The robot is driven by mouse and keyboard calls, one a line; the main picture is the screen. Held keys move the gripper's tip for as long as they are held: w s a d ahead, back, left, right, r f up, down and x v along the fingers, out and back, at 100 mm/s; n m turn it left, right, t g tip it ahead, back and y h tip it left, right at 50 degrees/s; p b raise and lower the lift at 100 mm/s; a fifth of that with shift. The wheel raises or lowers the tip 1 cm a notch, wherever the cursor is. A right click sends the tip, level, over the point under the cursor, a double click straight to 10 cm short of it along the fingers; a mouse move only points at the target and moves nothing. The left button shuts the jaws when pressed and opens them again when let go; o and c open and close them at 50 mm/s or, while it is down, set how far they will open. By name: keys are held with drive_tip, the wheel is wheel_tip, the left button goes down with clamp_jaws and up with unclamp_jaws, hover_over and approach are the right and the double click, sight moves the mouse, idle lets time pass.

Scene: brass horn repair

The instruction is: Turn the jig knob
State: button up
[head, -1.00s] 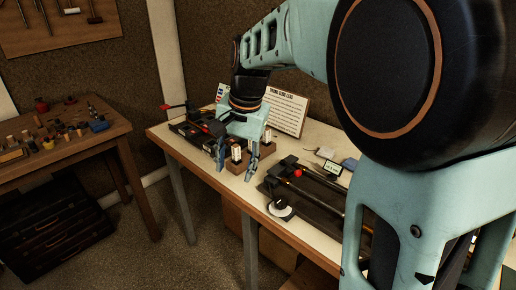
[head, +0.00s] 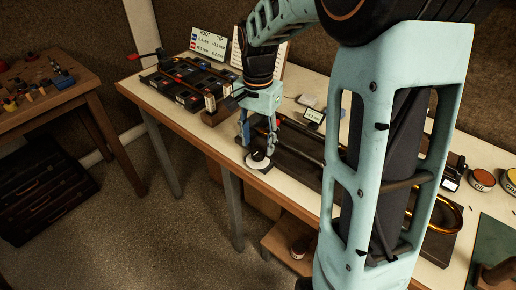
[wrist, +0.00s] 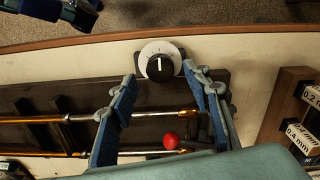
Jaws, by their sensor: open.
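The jig knob (wrist: 160,67) is a black knob with a white pointer line on a white round dial, at the table's front edge beside the dark jig (wrist: 60,95). In the head view the knob (head: 258,156) sits just in front of my gripper (head: 258,135). In the wrist view my gripper (wrist: 162,90) is open, its two blue fingers spread to either side of the knob's near side. I cannot tell whether the fingers touch the knob. The gripper holds nothing.
A dark tray of blocks (head: 190,80) stands left on the table (head: 200,125). A small display (head: 314,115) is behind the jig. Labelled gauge blocks (wrist: 299,115) show at the wrist view's right.

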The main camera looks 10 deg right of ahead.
sight(258, 156)
drive_tip(key=shift+f, duration=1.5)
drive_tip(key=shift+c, duration=0.3)
drive_tip(key=c, duration=1.1)
